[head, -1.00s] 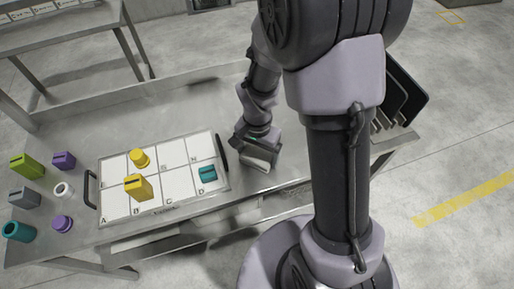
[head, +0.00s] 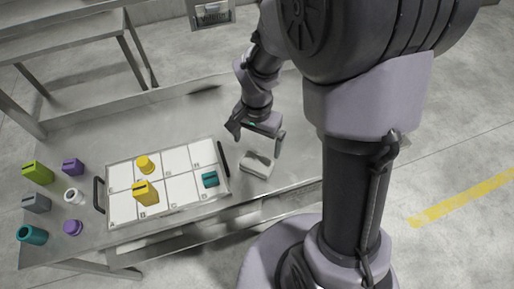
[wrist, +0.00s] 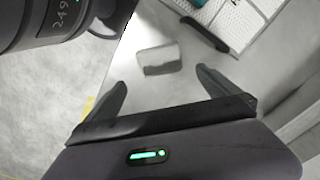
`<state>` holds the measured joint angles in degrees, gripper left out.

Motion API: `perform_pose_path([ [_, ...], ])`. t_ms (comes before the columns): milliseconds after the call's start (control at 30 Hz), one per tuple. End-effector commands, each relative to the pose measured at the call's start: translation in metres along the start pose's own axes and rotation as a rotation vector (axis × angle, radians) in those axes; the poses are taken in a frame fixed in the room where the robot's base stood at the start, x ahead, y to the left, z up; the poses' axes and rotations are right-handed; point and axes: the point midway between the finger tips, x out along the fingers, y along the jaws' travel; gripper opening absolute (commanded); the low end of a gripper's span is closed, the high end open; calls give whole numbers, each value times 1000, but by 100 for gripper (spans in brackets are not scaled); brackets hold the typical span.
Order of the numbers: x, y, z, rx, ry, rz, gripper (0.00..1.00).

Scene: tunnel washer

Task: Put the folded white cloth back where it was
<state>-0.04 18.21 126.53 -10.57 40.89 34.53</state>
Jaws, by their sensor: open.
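The folded white cloth (head: 257,164) lies on the steel table just right of the gridded tray's right handle. It also shows in the wrist view (wrist: 158,60), lying flat and apart from my fingers. My gripper (head: 258,136) is open and empty, above and behind the cloth in the head view. In the wrist view both fingers of my gripper (wrist: 163,85) are spread, with bare table between them and the cloth beyond their tips.
The white gridded tray (head: 183,197) holds two yellow pieces and a teal piece (head: 209,179). Several coloured blocks and rings stand left of it, including a green block (head: 37,172). Bare steel table (head: 300,165) lies right of the cloth.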

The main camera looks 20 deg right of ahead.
Motion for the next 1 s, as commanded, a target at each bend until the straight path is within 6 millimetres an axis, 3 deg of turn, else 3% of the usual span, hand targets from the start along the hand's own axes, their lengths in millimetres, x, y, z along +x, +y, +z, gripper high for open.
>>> perform_pose_path([
  [200, -37, 1, 3, -16, 16, -26, 100],
  [267, -65, 4, 10, -49, 47, -73, 100],
  [333, -106, 12, 26, -108, 97, -148, 100],
  [400, -142, 24, 48, -177, 153, -227, 100],
  [500, -178, 43, 81, -276, 236, -328, 100],
  [600, -196, 56, 105, -351, 300, -396, 100],
  [700, -202, 62, 116, -391, 333, -427, 100],
  [1000, -203, 63, 118, -398, 337, -431, 100],
])
